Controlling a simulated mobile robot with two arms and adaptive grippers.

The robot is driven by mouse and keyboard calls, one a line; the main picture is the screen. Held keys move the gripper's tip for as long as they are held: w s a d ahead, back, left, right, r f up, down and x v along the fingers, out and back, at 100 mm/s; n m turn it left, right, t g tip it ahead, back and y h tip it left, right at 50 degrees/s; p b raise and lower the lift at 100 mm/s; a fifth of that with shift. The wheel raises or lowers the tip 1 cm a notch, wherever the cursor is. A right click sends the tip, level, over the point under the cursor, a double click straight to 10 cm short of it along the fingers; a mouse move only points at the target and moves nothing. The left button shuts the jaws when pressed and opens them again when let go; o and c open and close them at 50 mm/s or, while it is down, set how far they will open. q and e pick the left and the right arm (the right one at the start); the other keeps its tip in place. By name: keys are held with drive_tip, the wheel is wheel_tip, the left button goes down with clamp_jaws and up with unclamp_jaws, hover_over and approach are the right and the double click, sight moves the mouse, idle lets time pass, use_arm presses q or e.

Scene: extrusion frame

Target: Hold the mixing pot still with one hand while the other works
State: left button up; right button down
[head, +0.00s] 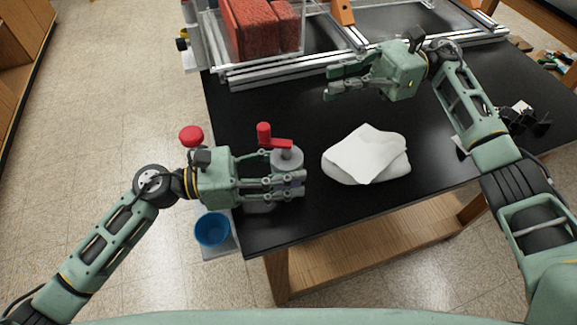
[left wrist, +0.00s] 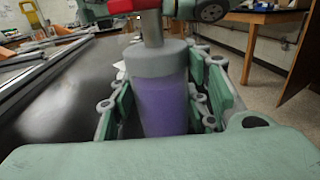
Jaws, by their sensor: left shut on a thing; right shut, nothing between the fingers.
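The mixing pot (head: 288,158) stands near the left side of the black table, with a grey lid and a red crank handle (head: 275,140) on top. In the left wrist view the pot (left wrist: 162,108) looks upright, with a purple body under the grey lid. My left gripper (head: 297,180) is shut around the pot's body, its fingers on both sides. My right gripper (head: 330,83) is shut and empty above the back of the table, behind and to the right of the pot, apart from the crank. The pot's base is hidden by the left gripper.
A white cloth-like bundle (head: 365,155) lies right of the pot. A metal extrusion frame (head: 300,68) with red blocks (head: 262,28) spans the back. Small dark parts (head: 525,120) lie at the right. A blue bucket (head: 212,230) stands below the left edge. The table's front right is clear.

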use_arm(q)
drive_tip(key=o, duration=1.3)
drive_tip(key=shift+a, duration=0.15)
drive_tip(key=a, duration=0.4)
drive_tip(key=s+a, duration=0.1)
drive_tip(key=a, duration=0.2)
drive_tip(key=s+a, duration=0.1)
drive_tip(key=a, duration=0.3)
drive_tip(key=shift+a, duration=0.35)
